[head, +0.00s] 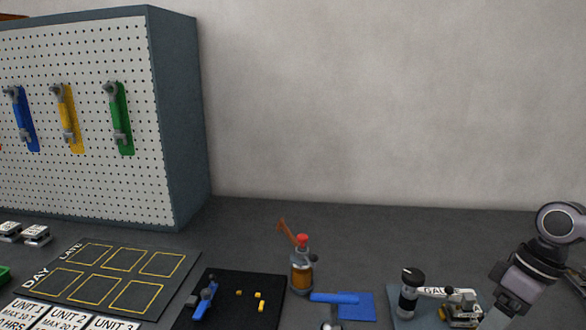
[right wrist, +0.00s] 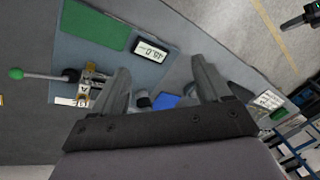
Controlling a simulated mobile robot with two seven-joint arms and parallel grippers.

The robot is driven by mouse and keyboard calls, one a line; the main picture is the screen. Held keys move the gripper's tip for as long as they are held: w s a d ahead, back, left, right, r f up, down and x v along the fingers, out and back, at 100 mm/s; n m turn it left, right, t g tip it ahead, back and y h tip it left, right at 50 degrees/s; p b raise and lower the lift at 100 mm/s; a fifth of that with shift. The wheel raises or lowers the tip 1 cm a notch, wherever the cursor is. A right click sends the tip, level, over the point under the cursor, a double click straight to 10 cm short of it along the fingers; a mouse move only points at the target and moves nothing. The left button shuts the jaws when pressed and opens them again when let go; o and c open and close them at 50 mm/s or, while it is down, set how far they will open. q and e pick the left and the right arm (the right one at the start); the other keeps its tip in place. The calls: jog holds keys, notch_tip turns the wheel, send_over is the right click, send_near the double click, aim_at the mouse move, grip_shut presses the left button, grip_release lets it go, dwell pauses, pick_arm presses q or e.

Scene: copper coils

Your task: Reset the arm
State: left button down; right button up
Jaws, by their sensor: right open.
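My right arm (head: 540,262) comes down at the right edge of the head view, over the right part of the bench; its fingertips are not clear there. In the right wrist view my right gripper (right wrist: 163,88) has its two fingers wide apart with nothing held between them. Beyond the fingers lie a grey mat with a green pad (right wrist: 97,30), a digital display (right wrist: 151,50) and a metal gauge device (right wrist: 88,86). My left gripper is not in view.
A bottle with a red cap (head: 301,272) stands mid-bench. A black mat (head: 228,282) holds a blue tool (head: 205,299) and small yellow pieces. A dark cylinder (head: 408,292) stands by the gauge device (head: 462,306). A pegboard cabinet (head: 180,120) stands left. The back right bench is clear.

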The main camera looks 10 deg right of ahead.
jog(key=s+a+f+m+t+y, duration=0.2)
jog(key=s+f+m+t+y, duration=0.2)
jog(key=s+f+m, duration=0.25)
jog(key=s+a+f+m+t+y, duration=0.2)
jog(key=s+f+m+t+y, duration=0.15)
jog(key=s+f+m, duration=0.35)
notch_tip(320, 180, down, 14)
jog(key=w+f+n+g+h, duration=0.1)
jog(key=n+g+h, duration=0.1)
jog(key=n+h, duration=0.7)
jog(key=w+a+r+n+t, duration=0.2)
jog(key=w+a+t, duration=0.1)
jog(key=a, duration=1.2)
jog(key=shift+a+r+t, duration=0.25)
jog(key=shift+a+t, duration=0.05)
jog(key=shift+t, duration=0.55)
